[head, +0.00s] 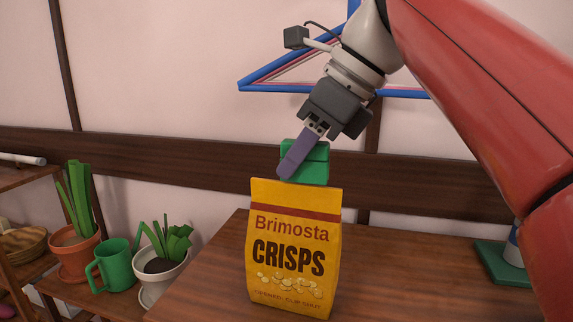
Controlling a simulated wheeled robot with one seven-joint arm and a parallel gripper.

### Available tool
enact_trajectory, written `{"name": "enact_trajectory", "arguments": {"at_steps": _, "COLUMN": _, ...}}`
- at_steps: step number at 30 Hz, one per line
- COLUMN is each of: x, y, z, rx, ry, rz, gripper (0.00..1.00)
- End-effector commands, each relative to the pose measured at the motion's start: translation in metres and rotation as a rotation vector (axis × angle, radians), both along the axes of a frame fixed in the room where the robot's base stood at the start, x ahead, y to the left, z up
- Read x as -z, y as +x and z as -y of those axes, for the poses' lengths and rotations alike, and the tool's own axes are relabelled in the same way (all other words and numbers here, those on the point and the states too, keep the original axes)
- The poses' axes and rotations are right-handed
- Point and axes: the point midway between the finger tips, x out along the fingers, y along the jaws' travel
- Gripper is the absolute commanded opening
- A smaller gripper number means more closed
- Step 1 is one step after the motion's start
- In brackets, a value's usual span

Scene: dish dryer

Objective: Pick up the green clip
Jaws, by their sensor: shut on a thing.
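The green clip (318,171) is a blocky green piece just above the top edge of a yellow crisps bag (292,250). My gripper (297,158) is above the bag, pointing down, and is shut on the clip. One purple finger lies across the clip's left front; the other finger is hidden. The bag stands upright on a brown wooden table (400,270). The clip's lower edge overlaps the bag's top in the picture, so I cannot tell whether they touch.
A green mug (112,265) and potted plants (160,257) stand on a lower wooden surface at the left. A green-based object (503,264) is at the table's right. A blue hanger (258,80) is on the wall.

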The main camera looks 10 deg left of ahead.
Motion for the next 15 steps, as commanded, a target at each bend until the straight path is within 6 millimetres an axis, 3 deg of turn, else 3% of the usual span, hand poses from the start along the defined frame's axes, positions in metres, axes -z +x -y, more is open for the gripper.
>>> {"name": "enact_trajectory", "arguments": {"at_steps": 1, "x": 0.0, "y": -0.002, "z": 0.013, "rx": 0.007, "ry": 0.001, "rz": 0.002, "gripper": 0.0}}
{"name": "enact_trajectory", "arguments": {"at_steps": 15, "x": 0.0, "y": -0.009, "z": 0.108, "rx": 0.006, "ry": 0.001, "rz": 0.001, "gripper": 0.0}}
